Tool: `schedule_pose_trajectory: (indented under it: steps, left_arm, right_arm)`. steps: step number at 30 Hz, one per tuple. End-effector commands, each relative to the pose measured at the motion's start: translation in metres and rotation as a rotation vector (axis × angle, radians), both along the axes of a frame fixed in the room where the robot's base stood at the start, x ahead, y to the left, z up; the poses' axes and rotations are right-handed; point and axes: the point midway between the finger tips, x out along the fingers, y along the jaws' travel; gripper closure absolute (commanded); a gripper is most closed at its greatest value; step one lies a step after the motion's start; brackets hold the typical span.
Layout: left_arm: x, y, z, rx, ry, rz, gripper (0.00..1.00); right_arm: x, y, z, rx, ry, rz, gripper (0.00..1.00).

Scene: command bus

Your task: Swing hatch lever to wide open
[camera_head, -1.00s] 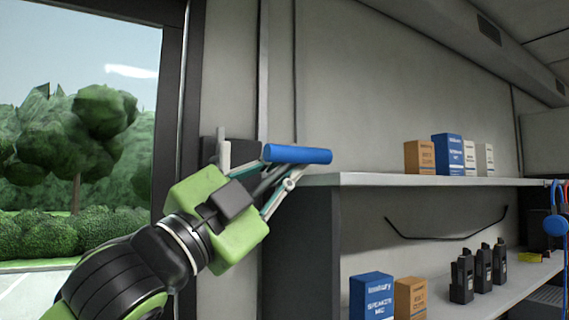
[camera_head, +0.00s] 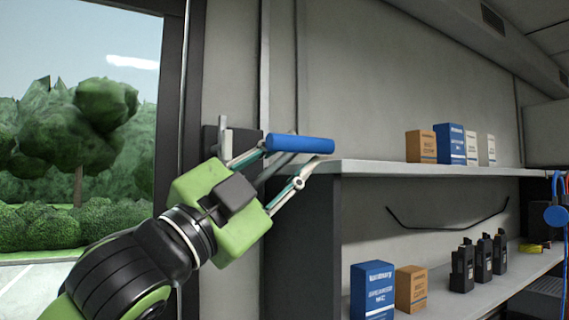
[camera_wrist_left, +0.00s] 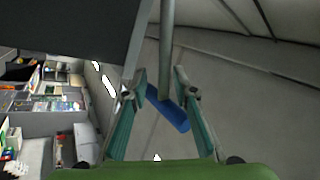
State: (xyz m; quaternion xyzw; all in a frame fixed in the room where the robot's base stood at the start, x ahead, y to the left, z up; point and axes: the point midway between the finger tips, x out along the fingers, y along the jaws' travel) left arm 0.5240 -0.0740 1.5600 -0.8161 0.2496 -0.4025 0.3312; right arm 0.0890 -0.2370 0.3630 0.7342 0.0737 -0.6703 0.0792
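The hatch lever has a blue cylindrical handle (camera_head: 300,144) on a grey rod, in front of the wall beside the door frame. In the left wrist view the blue handle (camera_wrist_left: 172,112) and the grey rod (camera_wrist_left: 167,40) lie between the fingers. My left gripper (camera_head: 283,163) is open, with its teal fingers on either side of the lever. The fingers stand apart in the left wrist view (camera_wrist_left: 160,80), with gaps beside the rod; whether one touches the handle I cannot tell. The lever's mount is partly hidden behind the gripper. My right gripper is not in view.
A shelf (camera_head: 430,171) with boxes (camera_head: 450,143) stands right of the lever, its edge close to the gripper. Radios (camera_head: 463,268) and more boxes (camera_head: 372,290) are on the lower shelf. A dark door frame (camera_head: 170,110) is at the left.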

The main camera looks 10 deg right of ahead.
Motion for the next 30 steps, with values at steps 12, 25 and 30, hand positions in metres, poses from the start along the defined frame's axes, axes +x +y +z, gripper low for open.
schedule_pose_trajectory:
  steps: [12,25,30]
  left_arm:
    - [-0.035,0.045,-0.033,0.002,0.001,0.003,0.74]
    - [-0.066,0.080,-0.059,0.000,0.001,-0.001,0.74]
    - [-0.067,0.081,-0.060,0.000,0.002,-0.001,0.74]
  right_arm:
    - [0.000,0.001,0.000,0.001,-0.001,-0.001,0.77]
    - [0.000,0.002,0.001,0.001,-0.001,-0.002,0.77]
    - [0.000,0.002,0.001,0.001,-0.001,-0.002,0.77]
